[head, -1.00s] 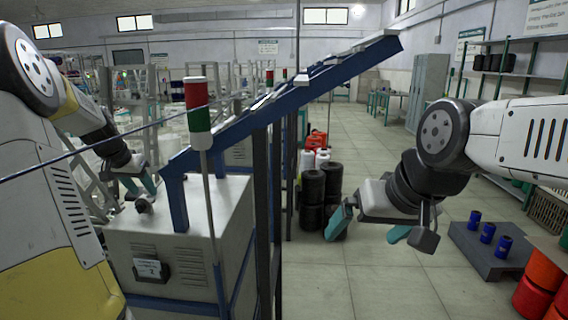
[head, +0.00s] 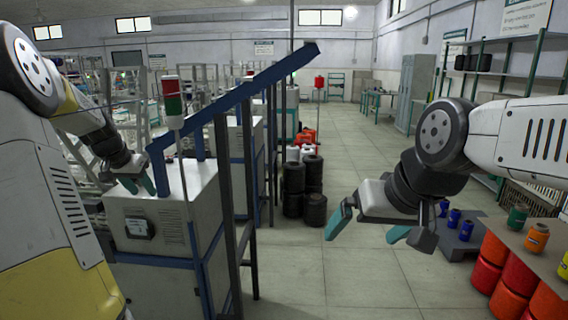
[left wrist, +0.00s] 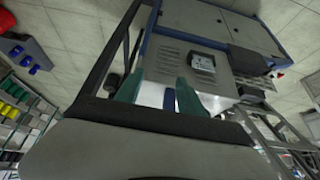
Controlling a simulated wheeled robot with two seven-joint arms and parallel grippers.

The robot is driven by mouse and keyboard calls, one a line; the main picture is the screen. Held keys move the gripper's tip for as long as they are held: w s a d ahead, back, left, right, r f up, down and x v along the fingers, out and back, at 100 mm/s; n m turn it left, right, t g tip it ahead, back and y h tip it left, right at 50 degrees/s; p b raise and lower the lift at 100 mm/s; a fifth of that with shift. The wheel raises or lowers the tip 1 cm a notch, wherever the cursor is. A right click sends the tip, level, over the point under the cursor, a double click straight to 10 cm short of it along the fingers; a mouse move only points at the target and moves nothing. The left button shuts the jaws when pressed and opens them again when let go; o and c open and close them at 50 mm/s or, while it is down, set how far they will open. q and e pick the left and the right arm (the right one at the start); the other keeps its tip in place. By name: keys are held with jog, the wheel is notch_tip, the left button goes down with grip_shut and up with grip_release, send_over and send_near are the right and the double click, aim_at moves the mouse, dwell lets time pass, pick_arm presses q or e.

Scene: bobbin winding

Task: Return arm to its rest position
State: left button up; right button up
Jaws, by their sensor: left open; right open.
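My left gripper (head: 140,185) is at the left in the head view, in front of the grey machine cabinet's upper left part. Its teal fingers are apart and nothing shows between them. In the left wrist view its two fingers (left wrist: 158,92) point toward the grey machine cabinet (left wrist: 195,62). My right gripper (head: 370,222) hangs over the open aisle floor at the right, with teal fingers wide apart and empty. The grey machine cabinet (head: 150,215) has a blue sloping beam (head: 240,92) above it and a red, white and green signal lamp (head: 173,100) at its front.
Black bobbins (head: 303,188) stand stacked on the floor beyond the machine. Blue spools (head: 454,217) sit on a dark platform at the right. Green and orange spools (head: 536,237) stand on a table above red and orange drums (head: 490,262). The middle aisle (head: 345,160) is clear.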

pick_arm(q)
jog(key=s+d+r, duration=0.4)
jog(key=s+d, duration=0.2)
jog(key=d, duration=0.3)
jog(key=s+d+r, duration=0.5)
jog(key=s+d, duration=0.1)
jog(key=d, duration=0.4)
jog(key=s+d+f, duration=0.1)
jog(key=s+d, duration=0.3)
jog(key=s, duration=0.4)
jog(key=s+d+f+h, duration=0.1)
jog(key=s+d, duration=0.3)
jog(key=s, duration=0.4)
jog(key=shift+d+f+h, duration=0.2)
jog(key=shift+d+h, duration=0.05)
jog(key=shift+h, duration=0.05)
jog(key=shift+s, duration=0.15)
